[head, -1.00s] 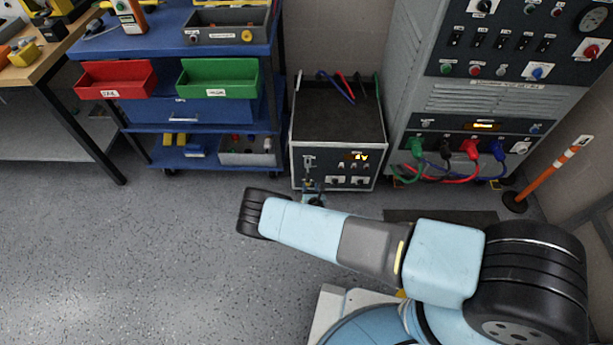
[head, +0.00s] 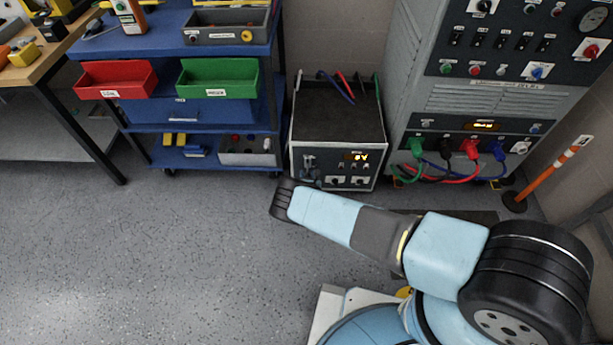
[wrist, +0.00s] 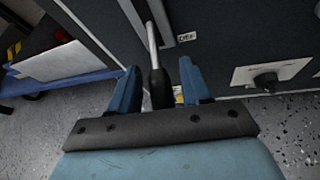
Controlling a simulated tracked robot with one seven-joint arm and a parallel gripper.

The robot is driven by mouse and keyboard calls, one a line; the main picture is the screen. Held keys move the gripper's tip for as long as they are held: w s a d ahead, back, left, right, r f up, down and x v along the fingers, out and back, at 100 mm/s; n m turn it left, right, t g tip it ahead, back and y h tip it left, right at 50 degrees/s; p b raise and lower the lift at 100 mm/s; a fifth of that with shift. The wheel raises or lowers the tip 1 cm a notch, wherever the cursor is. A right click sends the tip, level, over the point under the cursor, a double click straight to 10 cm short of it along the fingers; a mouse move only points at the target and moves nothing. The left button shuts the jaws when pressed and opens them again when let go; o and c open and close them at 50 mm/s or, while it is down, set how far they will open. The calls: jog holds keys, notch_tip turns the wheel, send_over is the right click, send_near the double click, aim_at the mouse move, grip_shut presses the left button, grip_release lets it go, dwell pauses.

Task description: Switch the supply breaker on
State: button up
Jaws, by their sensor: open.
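The supply unit (head: 338,155) is a grey box with a dark top and a lit display, standing on the floor in the head view. Its breaker lever (wrist: 159,88) shows in the wrist view as a metal rod with a black grip, slanting from the dark front panel. My gripper (wrist: 158,82) is open, with one blue finger on each side of the black grip. I cannot tell whether either finger touches it. In the head view the gripper is mostly hidden by my arm at the lower left of the unit's front.
A black knob on a white plate (wrist: 240,76) lies right of the lever. The blue cart (head: 215,112) with red and green bins stands left of the unit. The tall grey cabinet (head: 440,95) with coloured cables and an orange post (head: 548,172) are to the right. Floor at left is clear.

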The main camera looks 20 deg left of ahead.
grip_shut()
dwell(0.4)
